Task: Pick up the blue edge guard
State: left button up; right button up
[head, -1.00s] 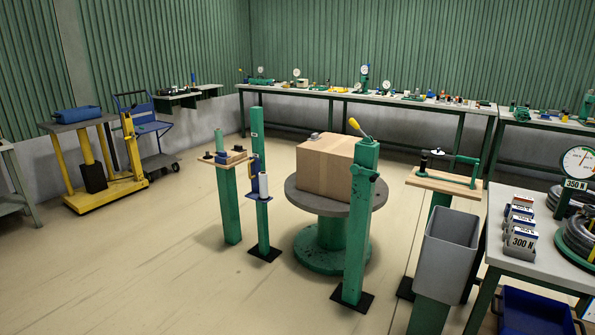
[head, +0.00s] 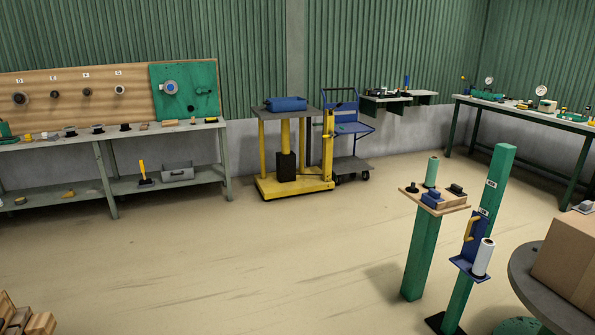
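A small blue piece (head: 431,199) sits on the wooden top (head: 445,205) of a green post stand, right of centre in the head view. It may be the blue edge guard, but it is too small to tell for sure. Beside it are a green cylinder (head: 432,172), a dark piece (head: 456,190) and a block. Neither of my grippers is in view.
A green post (head: 486,215) with a blue bracket and white roll stands right of the stand. A round grey table (head: 530,285) with a cardboard box is at right. A yellow lift cart (head: 318,184) and long workbench (head: 60,143) line the back. The middle floor is clear.

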aim_at(430, 198)
jog(key=i+z, duration=0.1)
jog(key=i, duration=0.55)
jog(key=i+z, duration=0.15)
jog(key=i, duration=0.5)
jog(key=i+j+z, duration=0.1)
jog(key=i, duration=0.55)
jog(key=j, duration=0.1)
